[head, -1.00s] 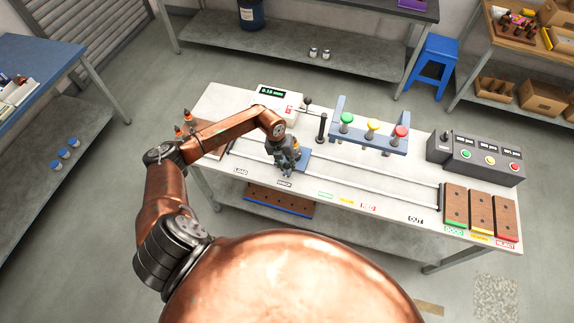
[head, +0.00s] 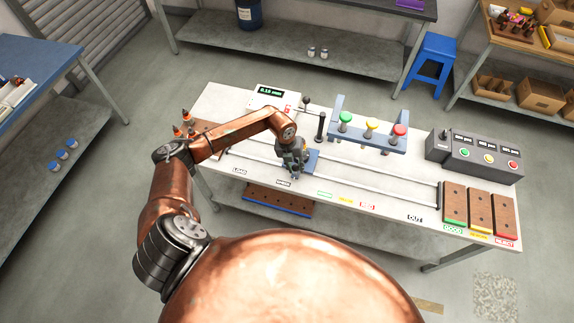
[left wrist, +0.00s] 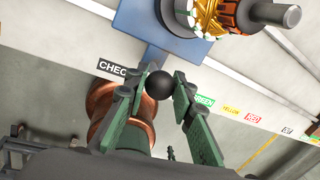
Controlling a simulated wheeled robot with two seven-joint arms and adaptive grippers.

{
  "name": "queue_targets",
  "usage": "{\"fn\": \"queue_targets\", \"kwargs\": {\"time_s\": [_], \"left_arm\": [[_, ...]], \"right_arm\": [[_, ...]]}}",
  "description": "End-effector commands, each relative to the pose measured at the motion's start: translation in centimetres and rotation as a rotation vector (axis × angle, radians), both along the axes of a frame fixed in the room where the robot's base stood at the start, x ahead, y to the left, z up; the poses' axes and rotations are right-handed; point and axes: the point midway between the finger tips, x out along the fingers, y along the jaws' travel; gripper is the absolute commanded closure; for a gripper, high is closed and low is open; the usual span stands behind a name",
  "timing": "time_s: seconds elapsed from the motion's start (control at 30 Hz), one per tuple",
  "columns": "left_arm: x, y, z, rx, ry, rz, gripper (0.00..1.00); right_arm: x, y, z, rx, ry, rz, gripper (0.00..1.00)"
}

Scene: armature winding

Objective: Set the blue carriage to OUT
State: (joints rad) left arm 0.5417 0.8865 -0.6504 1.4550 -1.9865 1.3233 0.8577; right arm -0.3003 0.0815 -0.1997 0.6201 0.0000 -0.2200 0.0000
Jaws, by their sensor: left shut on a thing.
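The blue carriage (head: 313,160) sits on the rails above the bench, just right of the CHECK label (head: 284,183). My left gripper (head: 294,172) is at its front edge and hides part of it. In the left wrist view the gripper (left wrist: 157,92) is shut on the carriage's round black knob (left wrist: 159,85). An armature with copper windings (left wrist: 207,15) lies on the carriage (left wrist: 147,28). The OUT label (head: 415,218) is on the bench front, far to the right.
The rails (head: 370,190) run clear to the right of the carriage. Behind them stand a rack with green, yellow and red knobs (head: 368,139) and a grey control box (head: 475,155). Brown trays (head: 480,212) stand past the rails' right end. Orange-tipped parts (head: 187,122) stand at the left.

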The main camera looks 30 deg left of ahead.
Motion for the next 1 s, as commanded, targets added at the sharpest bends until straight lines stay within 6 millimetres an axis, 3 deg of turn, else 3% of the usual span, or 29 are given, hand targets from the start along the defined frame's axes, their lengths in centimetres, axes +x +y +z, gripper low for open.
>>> {"fn": "queue_targets", "kwargs": {"time_s": [0.1, 0.5, 0.97, 1.0], "left_arm": [[0.6, -2.4, 0.0, -0.004, -0.001, -0.005, 1.00], [2.1, -8.7, 0.0, -0.001, -0.002, -0.004, 1.00], [2.3, -9.6, 0.1, 0.001, -0.001, -0.002, 1.00], [2.3, -9.6, 0.1, 0.001, -0.001, -0.002, 0.76]], "right_arm": [[0.0, 0.0, -0.2, 0.000, 0.000, 0.000, 1.00], [-0.1, 0.0, -0.9, 0.000, 0.001, 0.000, 1.00], [-0.1, 0.3, -0.9, 0.003, 0.001, -0.001, 1.00], [-0.1, 0.3, -0.9, 0.004, 0.001, -0.001, 1.00]]}}
